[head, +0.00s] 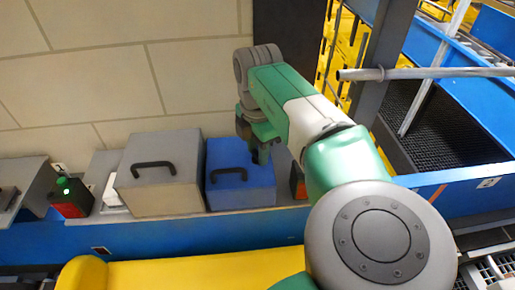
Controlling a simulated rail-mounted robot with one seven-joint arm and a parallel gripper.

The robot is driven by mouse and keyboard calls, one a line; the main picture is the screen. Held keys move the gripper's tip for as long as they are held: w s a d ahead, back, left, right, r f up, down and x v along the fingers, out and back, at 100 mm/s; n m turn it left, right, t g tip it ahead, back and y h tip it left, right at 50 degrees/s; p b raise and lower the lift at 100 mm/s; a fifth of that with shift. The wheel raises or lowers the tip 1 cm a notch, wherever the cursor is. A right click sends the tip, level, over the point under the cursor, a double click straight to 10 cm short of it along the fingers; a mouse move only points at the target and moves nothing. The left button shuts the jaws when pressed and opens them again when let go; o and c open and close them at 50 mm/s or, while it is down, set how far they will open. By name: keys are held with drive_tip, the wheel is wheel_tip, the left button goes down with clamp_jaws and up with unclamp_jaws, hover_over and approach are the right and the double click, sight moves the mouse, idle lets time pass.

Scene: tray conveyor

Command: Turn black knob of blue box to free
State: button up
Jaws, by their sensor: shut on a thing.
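The blue box (238,194) stands on the ledge below the tiled wall, left of my arm. My gripper (259,155) points down at the right rear part of the box's top, right of the handle. Its fingers are shut around the place of the black knob. The knob itself is hidden by the dark fingers, so its turn position cannot be told.
A grey box (165,190) with a black handle stands close to the left of the blue box. A dark box with a green light (64,186) is farther left. A grey post (388,50) and a horizontal pipe (430,73) rise right of my arm. A yellow cover (180,273) lies in front.

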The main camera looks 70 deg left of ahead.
drive_tip(key=m, duration=0.4)
drive_tip(key=shift+m+b, duration=0.35)
drive_tip(key=shift+m, duration=0.05)
idle(0.4)
drive_tip(key=o, duration=1)
wheel_tip(320, 180, up, 8)
drive_tip(key=shift+f, duration=0.1)
